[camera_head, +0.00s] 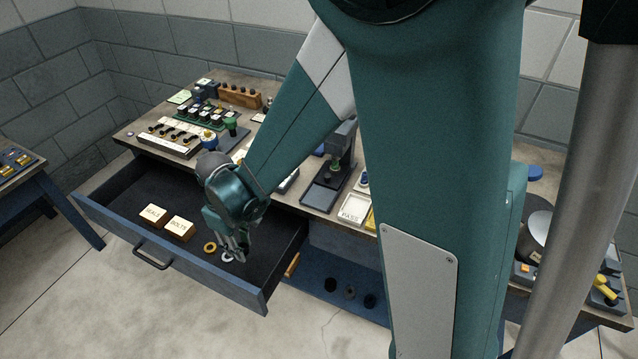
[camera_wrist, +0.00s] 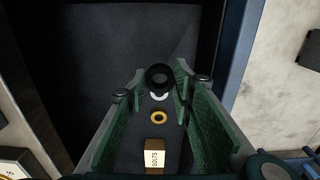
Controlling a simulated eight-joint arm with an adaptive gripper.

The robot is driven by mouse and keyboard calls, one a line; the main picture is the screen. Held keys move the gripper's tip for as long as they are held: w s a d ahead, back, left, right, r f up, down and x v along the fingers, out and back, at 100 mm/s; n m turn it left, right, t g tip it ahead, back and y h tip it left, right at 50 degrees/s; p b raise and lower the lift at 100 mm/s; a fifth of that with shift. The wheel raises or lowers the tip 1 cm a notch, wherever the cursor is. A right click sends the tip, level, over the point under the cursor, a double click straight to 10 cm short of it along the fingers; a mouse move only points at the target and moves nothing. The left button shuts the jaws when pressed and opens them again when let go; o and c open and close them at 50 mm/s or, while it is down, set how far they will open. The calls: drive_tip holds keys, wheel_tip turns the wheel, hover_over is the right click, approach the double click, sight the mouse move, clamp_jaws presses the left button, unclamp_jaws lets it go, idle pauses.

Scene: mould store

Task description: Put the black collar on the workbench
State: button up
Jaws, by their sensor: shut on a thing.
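The black collar (camera_wrist: 158,77) is a dark ring between my fingertips in the wrist view. My gripper (camera_wrist: 160,80) is shut on it. In the head view my gripper (camera_head: 236,246) points down into the open drawer (camera_head: 118,227) at its right part; the collar cannot be made out there. A white ring (camera_wrist: 160,97) and a yellow ring (camera_wrist: 158,117) lie on the drawer floor close by. The workbench (camera_head: 148,113) stands above and behind the drawer, its wooden top partly hidden by my arm.
Two labelled boxes, SEALS (camera_head: 152,214) and BOLTS (camera_head: 179,227), stand in the drawer. The bench top holds racks, a press (camera_head: 340,160) and a PASS tray (camera_head: 353,208). Several dark round parts (camera_head: 350,292) sit on the blue lower shelf. The drawer walls surround my gripper.

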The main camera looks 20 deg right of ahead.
drive_tip(key=shift+r, duration=0.1)
wheel_tip(320, 180, up, 35)
drive_tip(key=w+d+r+m+p, duration=0.2)
drive_tip(key=w+d+r+m, duration=0.1)
drive_tip(key=w+d, duration=0.5)
drive_tip(key=w+d+r+m+p, duration=0.1)
drive_tip(key=w+d+m+p, duration=0.25)
drive_tip(key=w+d, duration=0.85)
drive_tip(key=w+d+m+p, duration=0.35)
drive_tip(key=w+d, duration=0.45)
drive_tip(key=d, duration=0.9)
drive_tip(key=w+d+f+m+p, duration=0.15)
drive_tip(key=d+m, duration=0.25)
drive_tip(key=d, duration=1.5)
drive_tip(key=d+f+m+p, duration=0.2)
drive_tip(key=d+m+p, duration=0.15)
drive_tip(key=d, duration=1.55)
wheel_tip(320, 180, down, 18)
drive_tip(key=d, duration=0.1)
